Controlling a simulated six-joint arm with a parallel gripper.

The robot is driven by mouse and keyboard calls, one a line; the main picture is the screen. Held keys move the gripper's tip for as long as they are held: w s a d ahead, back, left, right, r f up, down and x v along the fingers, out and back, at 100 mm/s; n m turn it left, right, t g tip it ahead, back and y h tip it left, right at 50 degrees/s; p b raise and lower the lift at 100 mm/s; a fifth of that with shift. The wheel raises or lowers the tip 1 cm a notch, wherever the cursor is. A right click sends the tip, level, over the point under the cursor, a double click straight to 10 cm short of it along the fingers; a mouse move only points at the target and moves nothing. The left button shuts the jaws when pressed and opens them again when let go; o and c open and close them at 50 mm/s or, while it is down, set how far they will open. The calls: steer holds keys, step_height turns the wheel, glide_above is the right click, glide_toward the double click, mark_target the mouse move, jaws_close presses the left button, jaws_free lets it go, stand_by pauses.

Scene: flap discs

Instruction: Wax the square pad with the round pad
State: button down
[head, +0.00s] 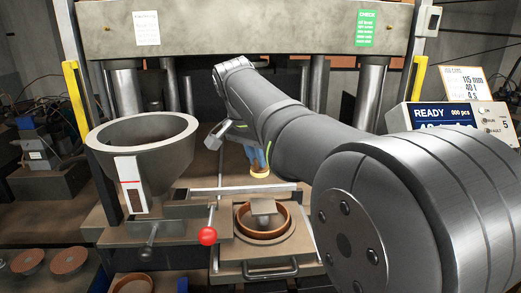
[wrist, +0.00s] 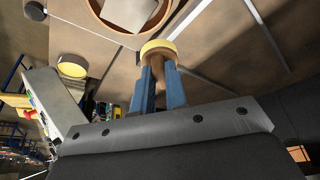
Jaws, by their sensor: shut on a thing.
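My gripper (head: 259,163) has blue fingers and points down above the press bed. In the wrist view, my gripper (wrist: 161,70) is shut on the round pad (wrist: 158,48), a small brown knob-like piece with a yellow rim. The round pad (head: 260,174) shows in the head view just behind the ring. The square pad (head: 263,207) is a grey-tan plate in the orange-brown ring (head: 240,226). It also shows, cut off, at the top of the wrist view (wrist: 128,11). The round pad appears apart from the square pad. The round pad's underside is hidden.
A grey hopper (head: 143,150) stands left of the ring, with a red-knobbed lever (head: 207,236) in front. A pale bar (head: 240,189) crosses behind the ring. Press columns stand behind. Brown discs (head: 68,260) lie lower left. A yellow-faced round thing (wrist: 73,66) shows in the wrist view.

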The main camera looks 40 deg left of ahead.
mark_target(255, 170)
steer(key=shift+f, duration=2.75)
steer(key=shift+s+d+f, duration=0.4)
steer(key=shift+f, duration=0.05)
steer(key=shift+s+d, duration=2.1)
steer(key=shift+w+a, duration=2.45)
steer(key=shift+w+a+r, duration=0.1)
steer(key=shift+a+r, duration=0.05)
steer(key=shift+r, duration=3.85)
